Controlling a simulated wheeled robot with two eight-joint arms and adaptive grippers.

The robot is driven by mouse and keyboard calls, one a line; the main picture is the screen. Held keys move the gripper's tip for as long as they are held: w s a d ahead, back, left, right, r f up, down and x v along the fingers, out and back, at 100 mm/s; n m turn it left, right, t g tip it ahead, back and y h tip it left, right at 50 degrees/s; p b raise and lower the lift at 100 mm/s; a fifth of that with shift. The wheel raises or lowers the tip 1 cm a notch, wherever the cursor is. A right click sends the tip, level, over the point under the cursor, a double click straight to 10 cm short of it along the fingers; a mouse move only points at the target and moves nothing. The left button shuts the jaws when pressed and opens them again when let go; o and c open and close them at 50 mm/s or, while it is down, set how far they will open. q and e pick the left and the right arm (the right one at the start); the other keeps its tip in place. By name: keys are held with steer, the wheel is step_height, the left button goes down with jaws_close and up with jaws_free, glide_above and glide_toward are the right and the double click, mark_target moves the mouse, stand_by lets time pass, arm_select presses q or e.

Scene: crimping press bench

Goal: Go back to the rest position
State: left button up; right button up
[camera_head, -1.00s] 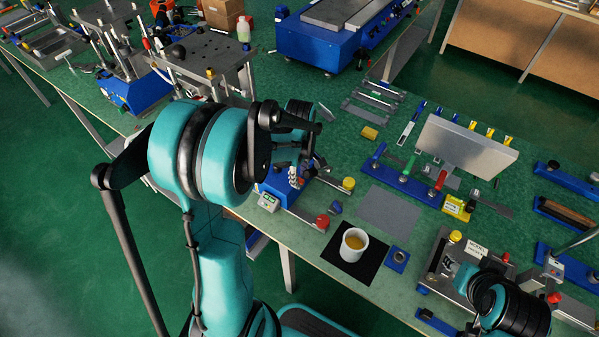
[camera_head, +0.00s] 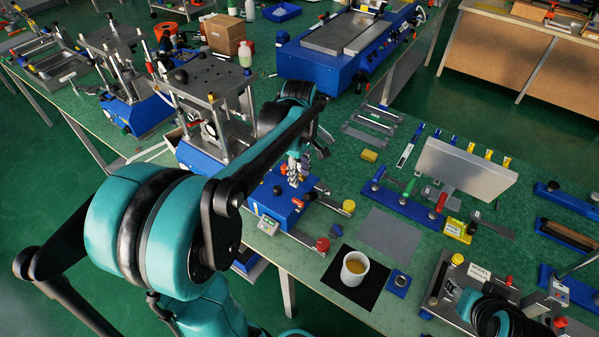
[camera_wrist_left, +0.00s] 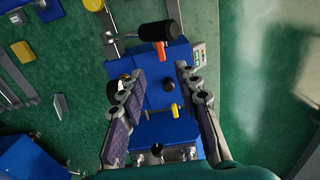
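My left gripper (camera_head: 297,168) hangs over the blue press (camera_head: 272,205) near the bench's front edge. In the left wrist view the left gripper's fingers (camera_wrist_left: 160,72) are apart with nothing held between them. The blue press (camera_wrist_left: 155,95) lies below them, with a black-handled lever and an orange collar. I cannot tell the exact gap between fingers and press. My right arm shows at the lower right of the head view; its fingers cannot be made out there.
A white cup (camera_head: 354,268) stands on a black mat (camera_head: 338,288) right of the press. A tall plate press (camera_head: 205,75) stands behind my left forearm. A grey sheet (camera_head: 389,233) lies flat on the bench. Red, green and blue handled tools stand in a blue rack (camera_head: 405,207).

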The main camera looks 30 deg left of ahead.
arm_select(q)
steer(key=shift+d, duration=0.1)
steer(key=s+d+m+t, duration=0.7)
steer(key=s+d+m, duration=0.3)
steer(key=m, duration=0.7)
steer(key=shift+s+d+r, duration=0.15)
steer(key=shift+s+r, duration=0.25)
steer(key=shift+s, duration=0.5)
